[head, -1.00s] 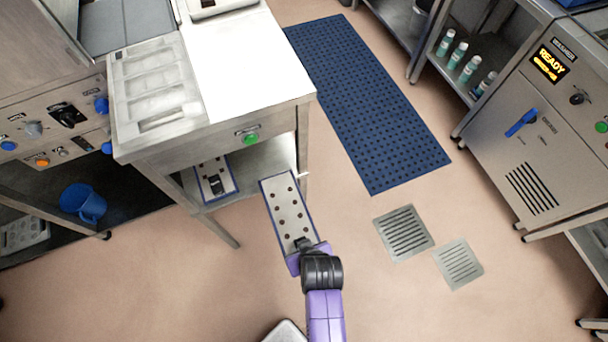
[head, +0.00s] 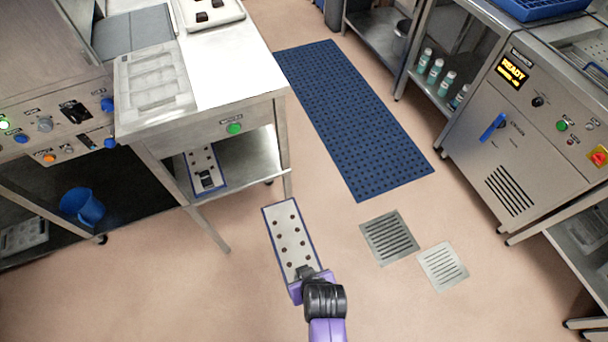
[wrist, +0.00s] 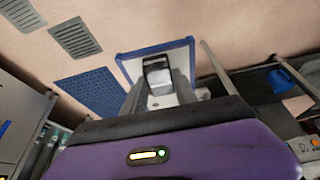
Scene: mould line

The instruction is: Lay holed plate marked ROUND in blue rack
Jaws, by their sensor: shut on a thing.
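A pale holed plate (head: 288,232) with a blue edge and rows of dark holes is held out in front of me in the head view. My gripper (head: 305,274) is shut on the near end of this plate, over the open floor. The plate's marking cannot be read. In the wrist view the plate (wrist: 128,66) shows beyond my gripper (wrist: 158,84), with a dark-topped grip part between the fingers. A blue rack (head: 545,8) stands on the counter at the top right of the head view, partly cut off by the frame.
A similar holed plate (head: 205,168) lies on the shelf under the white-topped table (head: 228,65). A machine (head: 535,125) showing READY stands at right. A blue floor mat (head: 350,115) and two floor drains (head: 390,237) lie between. A blue jug (head: 82,204) sits at lower left.

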